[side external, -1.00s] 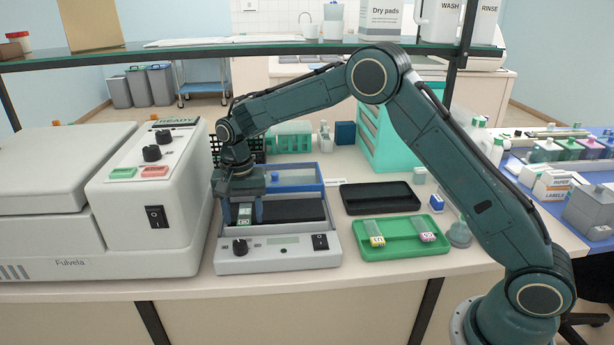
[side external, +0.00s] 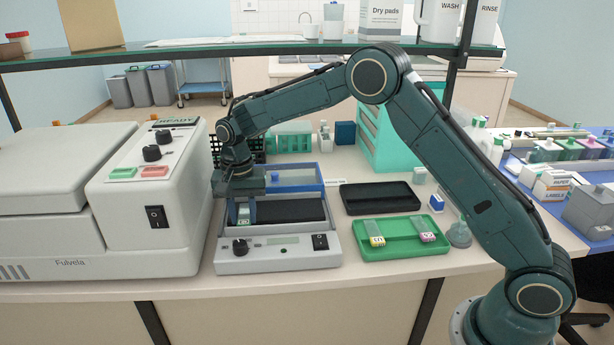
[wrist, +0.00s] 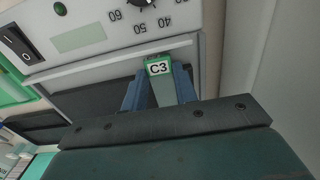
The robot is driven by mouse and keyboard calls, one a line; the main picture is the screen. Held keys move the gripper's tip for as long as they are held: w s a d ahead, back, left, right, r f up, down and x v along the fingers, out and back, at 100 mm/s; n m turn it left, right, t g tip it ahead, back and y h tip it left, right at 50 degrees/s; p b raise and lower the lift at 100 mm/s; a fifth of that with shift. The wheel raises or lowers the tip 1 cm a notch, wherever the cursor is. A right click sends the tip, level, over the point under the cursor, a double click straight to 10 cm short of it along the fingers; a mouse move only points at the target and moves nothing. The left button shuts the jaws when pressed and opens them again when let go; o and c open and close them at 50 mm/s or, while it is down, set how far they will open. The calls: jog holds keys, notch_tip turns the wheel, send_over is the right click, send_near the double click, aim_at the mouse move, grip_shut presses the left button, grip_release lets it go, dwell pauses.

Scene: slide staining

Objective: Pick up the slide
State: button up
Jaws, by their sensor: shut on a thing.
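The slide (wrist: 159,69) has a green end with a white label reading "C3"; it lies between my two blue fingers in the wrist view. My gripper (side external: 242,215) points down at the left part of the grey heater unit (side external: 285,263), over its black plate (side external: 290,210). The fingers are shut on the slide's sides. The slide's label end also shows small in the side view (side external: 243,222). The slide appears at the plate's level; whether it touches the plate cannot be told. Its far end is hidden by my gripper.
A large white machine (side external: 150,205) is close on the left. A green tray (side external: 400,250) with two slides and an empty black tray (side external: 379,198) lie to the right. A glass shelf (side external: 200,52) crosses above.

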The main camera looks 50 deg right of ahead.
aim_at(244, 220)
notch_tip(244, 220, up, 20)
dwell(0.8)
dwell(0.5)
jog(key=s+d+f, duration=0.3)
jog(key=d+f, duration=0.1)
jog(key=d, duration=0.5)
jog(key=s+d+f, duration=0.3)
jog(key=d+f, duration=0.1)
jog(key=d, duration=0.5)
jog(key=s+d+f, duration=0.3)
jog(key=d+f, duration=0.1)
jog(key=d, duration=0.5)
jog(key=s+d+f, duration=0.4)
jog(key=s+d, duration=0.3)
jog(key=s, duration=0.1)
jog(key=shift+s+d+f, duration=0.2)
jog(key=shift+f, duration=0.15)
jog(key=shift+f, duration=3.3)
